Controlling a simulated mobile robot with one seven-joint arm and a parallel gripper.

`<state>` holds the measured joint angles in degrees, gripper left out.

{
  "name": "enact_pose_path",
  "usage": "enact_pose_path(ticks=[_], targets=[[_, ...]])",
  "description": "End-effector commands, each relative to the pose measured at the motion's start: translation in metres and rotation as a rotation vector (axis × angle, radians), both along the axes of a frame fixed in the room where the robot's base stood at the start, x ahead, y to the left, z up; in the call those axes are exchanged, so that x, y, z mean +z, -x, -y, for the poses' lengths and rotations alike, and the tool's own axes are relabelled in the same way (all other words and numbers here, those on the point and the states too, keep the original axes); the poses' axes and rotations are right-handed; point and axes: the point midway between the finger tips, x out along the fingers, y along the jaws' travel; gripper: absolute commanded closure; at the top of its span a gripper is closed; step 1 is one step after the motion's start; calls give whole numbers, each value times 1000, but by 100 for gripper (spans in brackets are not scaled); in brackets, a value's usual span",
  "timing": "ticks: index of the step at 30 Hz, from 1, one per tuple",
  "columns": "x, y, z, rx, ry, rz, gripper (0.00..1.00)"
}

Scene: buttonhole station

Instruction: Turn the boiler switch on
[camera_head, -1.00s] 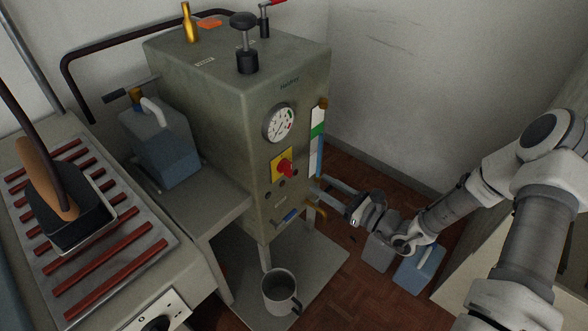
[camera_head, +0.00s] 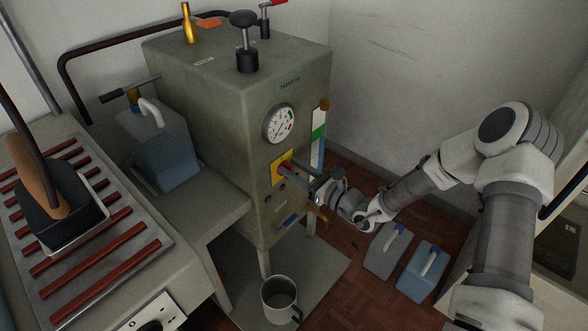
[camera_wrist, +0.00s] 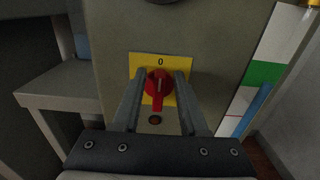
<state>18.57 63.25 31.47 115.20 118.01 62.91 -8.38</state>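The boiler (camera_head: 200,100) is a grey-green metal box on a stand. Its switch is a red rotary knob (camera_wrist: 158,84) on a yellow plate (camera_wrist: 176,62) marked 0 at the top; the knob's handle hangs downward in the wrist view. The yellow plate also shows in the head view (camera_head: 277,172), with the knob mostly hidden by my gripper. My gripper (camera_wrist: 160,86) is in front of the plate, one finger on each side of the knob. The fingers are apart, with small gaps visible beside the knob. I cannot tell whether either fingertip touches it.
A round gauge (camera_head: 279,123) sits above the switch, and a blue-striped level strip (camera_head: 318,135) is to its right. A metal mug (camera_head: 279,297) stands below. Two jugs (camera_head: 388,250) (camera_head: 424,268) are on the floor. An iron (camera_head: 58,210) rests at left.

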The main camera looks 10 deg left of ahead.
Motion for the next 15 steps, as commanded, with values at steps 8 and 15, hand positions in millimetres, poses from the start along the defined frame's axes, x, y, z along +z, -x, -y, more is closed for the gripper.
enact_pose_path(ticks=[8,15], targets=[[0,0,0,0,0,0,100],[0,0,0,0,-1,-1,100]])
